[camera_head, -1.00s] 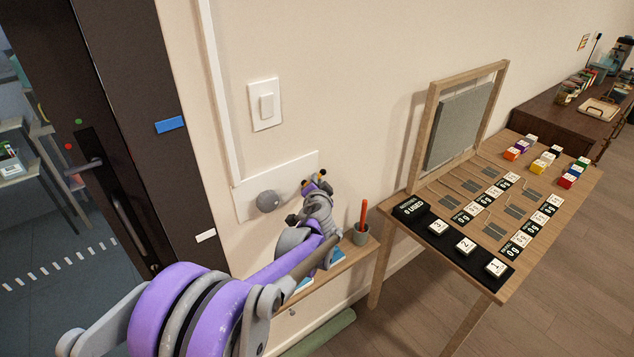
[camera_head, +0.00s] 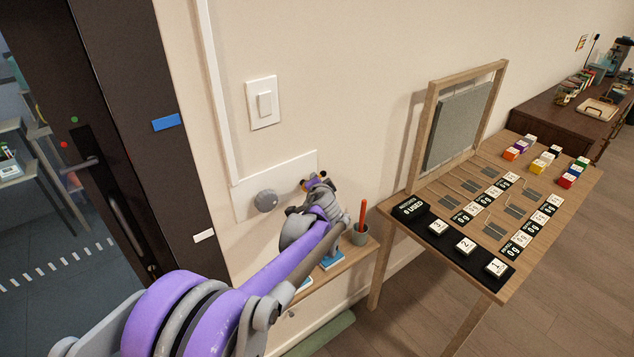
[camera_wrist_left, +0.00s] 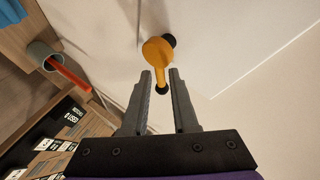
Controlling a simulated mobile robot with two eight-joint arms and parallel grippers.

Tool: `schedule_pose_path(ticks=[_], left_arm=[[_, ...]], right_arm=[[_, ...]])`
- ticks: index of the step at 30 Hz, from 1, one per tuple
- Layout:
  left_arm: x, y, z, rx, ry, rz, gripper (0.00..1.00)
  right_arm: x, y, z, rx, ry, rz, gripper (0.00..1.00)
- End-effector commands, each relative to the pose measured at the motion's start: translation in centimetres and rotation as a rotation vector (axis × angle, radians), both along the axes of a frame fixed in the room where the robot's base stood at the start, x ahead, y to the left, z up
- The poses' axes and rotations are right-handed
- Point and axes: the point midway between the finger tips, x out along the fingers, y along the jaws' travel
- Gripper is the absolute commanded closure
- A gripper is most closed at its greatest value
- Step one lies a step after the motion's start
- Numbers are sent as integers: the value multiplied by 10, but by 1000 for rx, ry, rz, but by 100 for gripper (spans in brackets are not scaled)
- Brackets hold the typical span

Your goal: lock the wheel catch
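An orange lever (camera_wrist_left: 157,50) with black ends is mounted on the pale wall plate in the left wrist view. This is likely the wheel catch; only small orange bits of it (camera_head: 304,188) show beside my gripper in the head view. My left gripper (camera_wrist_left: 161,72) is open. Its two fingers stand on either side of the lever's lower arm and black tip, with gaps visible on both sides. In the head view my left gripper (camera_head: 316,183) is at the wall plate and partly hides the lever. My right gripper is not in view.
A grey round knob (camera_head: 266,201) sits on the wall plate (camera_head: 246,205) left of the gripper. Below is a narrow shelf (camera_head: 350,262) with a pen cup (camera_head: 359,236). A wooden table (camera_head: 520,262) with blocks stands right. A dark door (camera_head: 130,90) is left.

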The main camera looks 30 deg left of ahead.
Motion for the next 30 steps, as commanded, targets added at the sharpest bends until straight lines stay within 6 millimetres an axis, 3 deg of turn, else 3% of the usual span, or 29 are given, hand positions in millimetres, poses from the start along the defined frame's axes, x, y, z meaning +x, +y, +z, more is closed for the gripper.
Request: schedule_pose_path(ticks=[3, 14, 30], left_arm=[[0, 0, 0, 0, -1, -1, 55], [-5, -4, 3, 0, -1, -2, 55], [-74, -52, 37, -1, -1, -3, 55]], right_arm=[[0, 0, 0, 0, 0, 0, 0], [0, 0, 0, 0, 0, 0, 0], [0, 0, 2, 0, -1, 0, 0]])
